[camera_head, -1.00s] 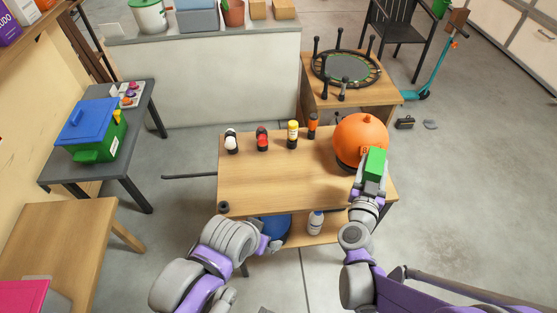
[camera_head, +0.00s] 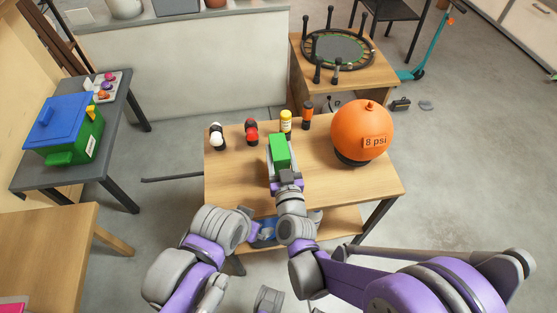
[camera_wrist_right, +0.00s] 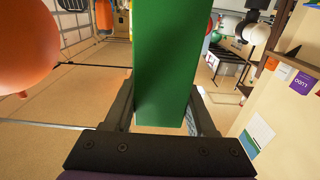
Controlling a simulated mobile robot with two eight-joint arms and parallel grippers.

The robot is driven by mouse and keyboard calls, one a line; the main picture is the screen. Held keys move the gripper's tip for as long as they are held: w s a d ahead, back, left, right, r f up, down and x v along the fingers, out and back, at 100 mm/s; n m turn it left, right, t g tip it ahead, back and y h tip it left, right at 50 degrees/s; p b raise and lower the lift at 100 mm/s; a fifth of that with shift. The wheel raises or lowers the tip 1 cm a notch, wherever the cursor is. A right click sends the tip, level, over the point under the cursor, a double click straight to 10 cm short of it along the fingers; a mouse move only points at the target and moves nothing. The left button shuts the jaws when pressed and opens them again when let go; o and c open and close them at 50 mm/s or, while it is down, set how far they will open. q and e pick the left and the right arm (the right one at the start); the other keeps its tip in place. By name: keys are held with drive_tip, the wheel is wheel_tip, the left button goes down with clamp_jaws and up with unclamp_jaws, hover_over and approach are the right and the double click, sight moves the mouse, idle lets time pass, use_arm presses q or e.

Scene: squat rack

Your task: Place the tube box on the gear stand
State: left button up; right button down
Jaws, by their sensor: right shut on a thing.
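The tube box is a green block (camera_head: 279,150) held upright in my right gripper (camera_head: 284,172). In the right wrist view the green box (camera_wrist_right: 165,70) sits between both fingers and fills the middle. In the head view it appears over the middle of a wooden two-level stand (camera_head: 235,182), likely the gear stand; whether it touches the top cannot be told. My left gripper (camera_head: 258,236) is low at the stand's front edge, partly hidden, and its jaws cannot be made out.
An orange ball (camera_head: 362,125) marked 8 psi sits on the stand's right side. A trampoline (camera_head: 338,50) is on the table behind. Left and right front top areas are clear.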

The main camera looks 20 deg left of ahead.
drive_tip(key=shift+f+b, duration=0.3)
drive_tip(key=shift+f, duration=1.6)
drive_tip(key=shift+f, duration=0.2)
drive_tip(key=shift+c, duration=1.1)
unclamp_jaws()
